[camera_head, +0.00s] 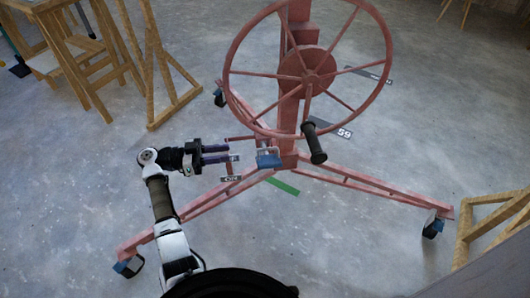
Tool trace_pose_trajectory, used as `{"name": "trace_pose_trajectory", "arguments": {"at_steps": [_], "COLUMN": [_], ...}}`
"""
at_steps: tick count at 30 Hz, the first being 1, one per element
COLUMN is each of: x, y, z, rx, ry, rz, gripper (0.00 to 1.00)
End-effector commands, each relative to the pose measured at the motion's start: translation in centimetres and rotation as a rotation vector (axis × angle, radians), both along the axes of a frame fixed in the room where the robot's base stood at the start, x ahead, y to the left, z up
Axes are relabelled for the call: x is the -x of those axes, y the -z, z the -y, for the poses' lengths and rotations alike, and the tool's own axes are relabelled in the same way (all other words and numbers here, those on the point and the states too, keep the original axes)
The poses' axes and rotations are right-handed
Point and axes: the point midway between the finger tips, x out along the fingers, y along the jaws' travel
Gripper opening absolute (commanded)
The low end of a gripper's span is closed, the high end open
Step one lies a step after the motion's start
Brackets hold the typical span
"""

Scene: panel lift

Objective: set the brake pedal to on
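The red panel lift (290,110) stands on the floor with a large handwheel and splayed legs on casters. A small blue-grey plate (268,160), which looks like the brake pedal, sits low at the front of its mast. A small label plate (230,179) is to its left; its lettering is too small to read surely. My gripper (229,153) reaches in from the left, its two dark purple fingers pointing right towards the blue plate. The fingers are apart with a narrow gap and nothing visible between them. They appear short of the plate; the depth gap is unclear.
The handwheel (310,75) and its black handle (314,144) overhang to the right of my gripper. The lift's legs (375,185) spread low on both sides. Wooden trestles (75,50) stand at upper left, another wooden frame (490,220) at lower right. Open concrete floor lies between.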

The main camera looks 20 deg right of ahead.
Motion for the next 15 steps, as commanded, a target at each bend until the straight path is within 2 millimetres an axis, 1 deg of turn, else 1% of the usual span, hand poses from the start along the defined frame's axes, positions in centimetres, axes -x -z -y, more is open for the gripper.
{"name": "trace_pose_trajectory", "arguments": {"at_steps": [1, 5, 8, 15], "x": [0.2, 0.6, 1.0, 2.1], "y": [0.4, 0.4, 0.3, 0.3], "z": [0.3, 1.7, 3.4, 8.5], "rx": [-0.008, -0.009, -0.008, -0.007], "ry": [0.01, 0.015, 0.014, 0.013], "rz": [-0.012, -0.015, -0.013, -0.011], "gripper": [0.31, 0.31, 0.31, 0.31]}}
